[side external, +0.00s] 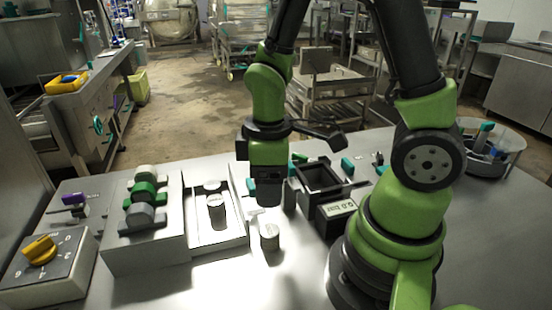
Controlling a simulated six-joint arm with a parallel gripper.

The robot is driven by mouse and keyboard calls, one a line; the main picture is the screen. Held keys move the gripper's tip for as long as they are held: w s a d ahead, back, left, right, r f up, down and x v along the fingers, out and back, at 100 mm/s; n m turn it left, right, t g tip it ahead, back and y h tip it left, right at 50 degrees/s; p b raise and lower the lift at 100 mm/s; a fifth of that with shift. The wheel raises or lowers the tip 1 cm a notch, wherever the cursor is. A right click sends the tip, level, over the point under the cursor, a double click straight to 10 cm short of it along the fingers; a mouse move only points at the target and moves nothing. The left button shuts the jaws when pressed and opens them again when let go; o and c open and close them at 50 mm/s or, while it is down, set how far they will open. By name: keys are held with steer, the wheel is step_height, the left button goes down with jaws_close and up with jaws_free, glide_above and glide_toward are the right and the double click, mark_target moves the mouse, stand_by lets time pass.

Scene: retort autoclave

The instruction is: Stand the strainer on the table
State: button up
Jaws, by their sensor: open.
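I cannot pick out the strainer with certainty in the side view. A round, clear-walled container (508,142) at the far right holds items with teal and dark parts, too small to name. My gripper (268,202) points down over the middle of the table (205,287), near a small light cylinder (270,238) that stands upright in front of it. The gripper is open, and I see nothing held in it. The area right behind it is hidden.
A grey block with green and grey knobs (144,190), a tray with an upright cylinder (216,207) and a yellow dial box (40,250) stand left. A black open box (322,180) and a scale display (338,208) stand right of the gripper. The front middle is clear.

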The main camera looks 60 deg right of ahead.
steer(key=s+a+r+m+t+y, duration=0.1)
steer(key=s+r+m+t, duration=0.2)
steer(key=r+m, duration=0.2)
steer(key=s+a+r+m+t+y, duration=0.1)
steer(key=s+r+m+t, duration=0.2)
steer(key=r, duration=0.9)
steer(key=shift+r+m+t, duration=0.15)
steer(key=shift+m+t, duration=0.35)
steer(key=shift+m, duration=0.4)
